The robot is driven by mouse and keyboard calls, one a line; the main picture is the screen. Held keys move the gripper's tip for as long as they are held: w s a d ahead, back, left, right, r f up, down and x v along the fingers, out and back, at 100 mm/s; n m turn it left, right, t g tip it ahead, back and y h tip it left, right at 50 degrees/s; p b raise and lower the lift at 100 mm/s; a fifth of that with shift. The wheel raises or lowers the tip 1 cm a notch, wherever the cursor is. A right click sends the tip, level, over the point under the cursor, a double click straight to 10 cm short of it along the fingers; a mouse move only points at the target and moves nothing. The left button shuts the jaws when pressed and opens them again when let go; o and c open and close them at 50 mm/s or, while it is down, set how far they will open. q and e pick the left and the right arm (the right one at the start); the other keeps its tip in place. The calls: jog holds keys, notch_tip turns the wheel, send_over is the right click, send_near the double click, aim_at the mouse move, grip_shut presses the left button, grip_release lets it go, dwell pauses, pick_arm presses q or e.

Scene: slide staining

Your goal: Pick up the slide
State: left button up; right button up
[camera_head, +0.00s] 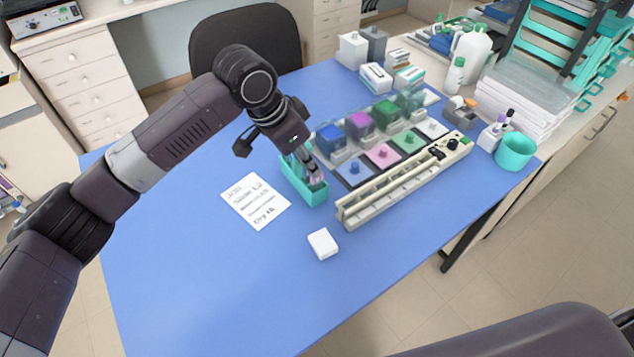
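My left gripper (315,181) points down at a teal slide holder (306,197) on the blue table, left of the staining jars. Its fingertips are at or just inside the holder's right part. The fingers look close together, but they are too small and partly hidden to tell whether they are shut on anything. I cannot make out a slide for certain; any slide in the holder is hidden by the gripper and the holder's walls. My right gripper is out of view.
Jars with blue (330,139), purple (359,124) and green (385,112) contents stand behind colored tiles. A long beige rack (400,183) lies in front. A paper note (256,201) and a white block (323,244) lie nearby. The table's front left is clear.

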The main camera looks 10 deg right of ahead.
aim_at(317, 187)
pick_arm(q)
jog(key=x, duration=0.2)
jog(key=shift+w+d+f+p, duration=0.1)
jog(key=shift+d+f+p, duration=0.05)
jog(key=shift+f+p, duration=0.25)
jog(key=shift+d+f, duration=0.15)
jog(key=shift+f, duration=0.35)
jog(key=shift+w, duration=0.1)
grip_shut()
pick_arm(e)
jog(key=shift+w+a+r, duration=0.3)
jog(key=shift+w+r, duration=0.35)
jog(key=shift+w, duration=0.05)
pick_arm(q)
jog(key=shift+r, duration=0.1)
